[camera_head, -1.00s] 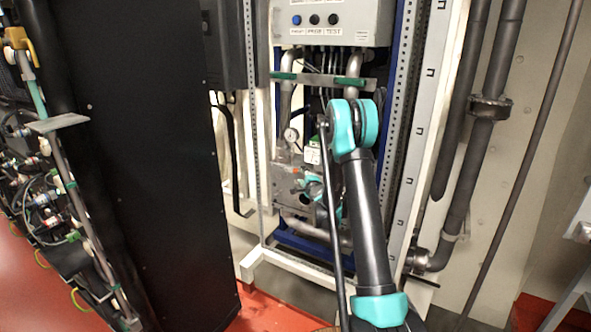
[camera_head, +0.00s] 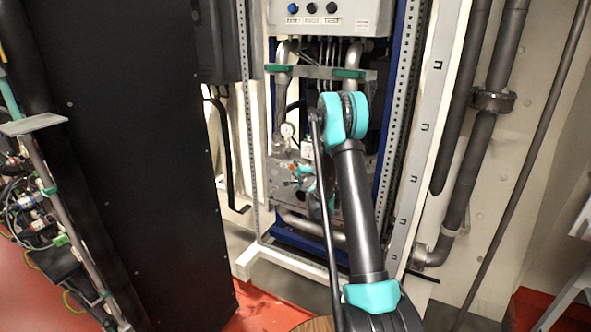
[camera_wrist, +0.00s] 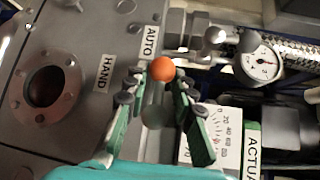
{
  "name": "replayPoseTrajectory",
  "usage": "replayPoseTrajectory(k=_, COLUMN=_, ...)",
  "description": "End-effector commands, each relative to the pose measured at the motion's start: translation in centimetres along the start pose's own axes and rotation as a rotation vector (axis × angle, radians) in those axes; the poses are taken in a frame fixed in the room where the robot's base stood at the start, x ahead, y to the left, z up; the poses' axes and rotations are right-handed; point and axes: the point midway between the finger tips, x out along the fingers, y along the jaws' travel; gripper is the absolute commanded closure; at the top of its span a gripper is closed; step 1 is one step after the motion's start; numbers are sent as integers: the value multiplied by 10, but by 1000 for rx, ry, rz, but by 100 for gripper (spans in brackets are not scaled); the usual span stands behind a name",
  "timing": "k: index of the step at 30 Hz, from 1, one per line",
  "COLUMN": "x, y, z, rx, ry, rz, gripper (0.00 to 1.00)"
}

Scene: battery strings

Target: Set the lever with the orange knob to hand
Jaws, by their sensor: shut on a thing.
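The orange knob (camera_wrist: 162,69) of the lever sits between the fingertips of my gripper (camera_wrist: 160,80) in the wrist view. The green-padded fingers are shut on it, one on each side. The knob lies close to the AUTO label (camera_wrist: 150,42). The HAND label (camera_wrist: 104,72) is to the left, apart from the knob. The lever's shaft is mostly hidden by the knob and my fingers. In the head view my arm covers much of the area, and I cannot make out the knob there.
A pressure gauge (camera_wrist: 260,62) and braided hose lie right of the knob. A dial plate (camera_wrist: 214,132) and the ACTUA label (camera_wrist: 252,152) are below right. A round flange (camera_wrist: 43,90) is at left. A black cabinet (camera_head: 130,150) stands left of the open frame (camera_head: 255,150).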

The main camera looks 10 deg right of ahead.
Motion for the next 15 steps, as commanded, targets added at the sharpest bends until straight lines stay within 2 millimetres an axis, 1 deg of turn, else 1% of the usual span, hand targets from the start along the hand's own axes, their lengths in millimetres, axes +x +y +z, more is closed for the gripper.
replayPoseTrajectory(k=8, x=0, y=0, z=0, rx=-5, ry=1, rz=6, gripper=100)
replayPoseTrajectory(k=15, x=0, y=1, z=0, rx=-44, ry=12, rz=43, gripper=100)
